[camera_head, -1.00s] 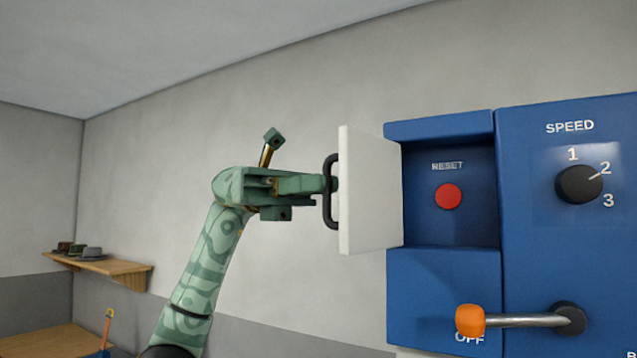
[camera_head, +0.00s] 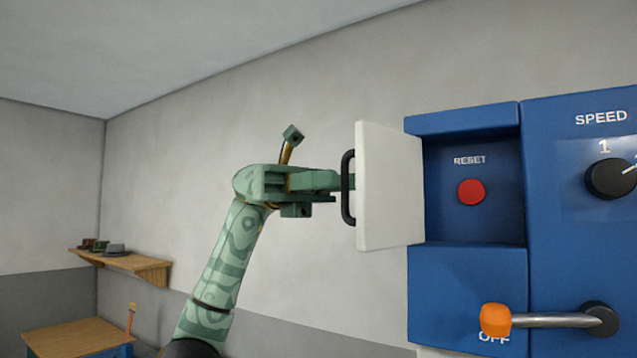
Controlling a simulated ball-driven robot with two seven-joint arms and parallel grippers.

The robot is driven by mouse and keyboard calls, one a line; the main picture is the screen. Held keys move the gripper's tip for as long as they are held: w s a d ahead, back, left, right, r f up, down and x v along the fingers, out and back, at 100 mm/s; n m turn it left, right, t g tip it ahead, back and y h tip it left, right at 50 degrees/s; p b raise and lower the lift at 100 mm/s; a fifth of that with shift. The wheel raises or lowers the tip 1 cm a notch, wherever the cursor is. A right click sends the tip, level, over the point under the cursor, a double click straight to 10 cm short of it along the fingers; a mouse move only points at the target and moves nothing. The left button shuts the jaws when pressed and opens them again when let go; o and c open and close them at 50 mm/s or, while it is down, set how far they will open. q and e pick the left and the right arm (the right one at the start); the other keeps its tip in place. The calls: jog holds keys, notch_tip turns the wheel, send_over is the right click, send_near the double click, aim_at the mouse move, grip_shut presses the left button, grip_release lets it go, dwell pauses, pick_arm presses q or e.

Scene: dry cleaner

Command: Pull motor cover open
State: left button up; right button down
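The white motor cover (camera_head: 390,187) stands swung open on the left side of a blue recess (camera_head: 472,228) in the machine. Its black handle (camera_head: 348,205) is on the cover's left, outer face. Inside the recess is a red button (camera_head: 471,192) under the word RESET. My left gripper (camera_head: 345,181), green, comes in from the left with its fingertips at the handle, touching or very close to it. The tips are partly hidden at the handle, so I cannot see whether they close on it. My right gripper is not in view.
Right of the recess is a black SPEED knob (camera_head: 610,178). Below it a metal lever (camera_head: 553,320) with an orange grip (camera_head: 495,320) sticks out to the left. A wooden shelf (camera_head: 140,267) with hats is on the left wall, above a wooden table (camera_head: 75,337).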

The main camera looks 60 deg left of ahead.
pick_arm(q)
jog(key=s+a+p, duration=0.2)
jog(key=a+p, duration=0.4)
jog(key=a, duration=1)
jog(key=shift+s, duration=0.3)
